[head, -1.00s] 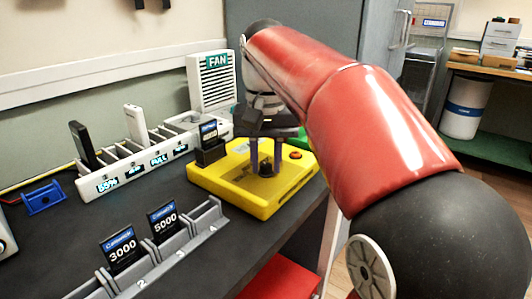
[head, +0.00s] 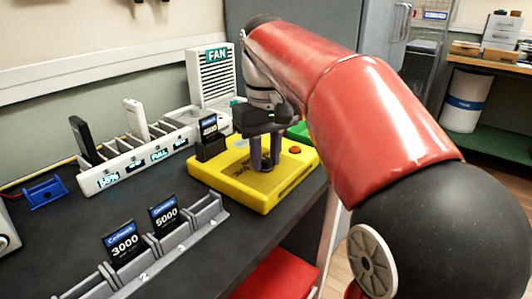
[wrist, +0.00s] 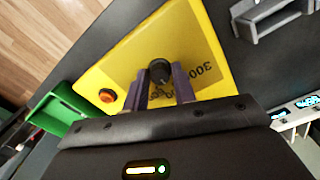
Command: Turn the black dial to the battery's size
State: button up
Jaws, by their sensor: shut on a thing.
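The yellow tester box (head: 232,188) lies on the dark bench. A battery (head: 209,128) stands upright in the black holder at its left end; its label seems to read 4000. My gripper (head: 265,167) points down over the box, with its purple fingers on either side of the black dial. In the wrist view the dial (wrist: 160,70) shows between the fingertips, and the gripper is shut on it. Printed size marks surround the dial; "3000" is legible, and the others are partly hidden by the fingers. The dial's pointer direction is not clear.
An orange button (head: 295,150) sits on the box near my gripper. A grey rack (head: 205,222) in front holds batteries marked 3000 and 5000. A white charger rack (head: 106,181) with phones and a FAN unit (head: 211,85) stand behind. A green tray (head: 299,132) is beyond the box.

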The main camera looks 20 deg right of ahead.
aim_at(266, 160)
jog(key=o, duration=1)
notch_tip(266, 160, up, 8)
jog(key=shift+f, duration=0.1)
jog(key=shift+s, duration=0.1)
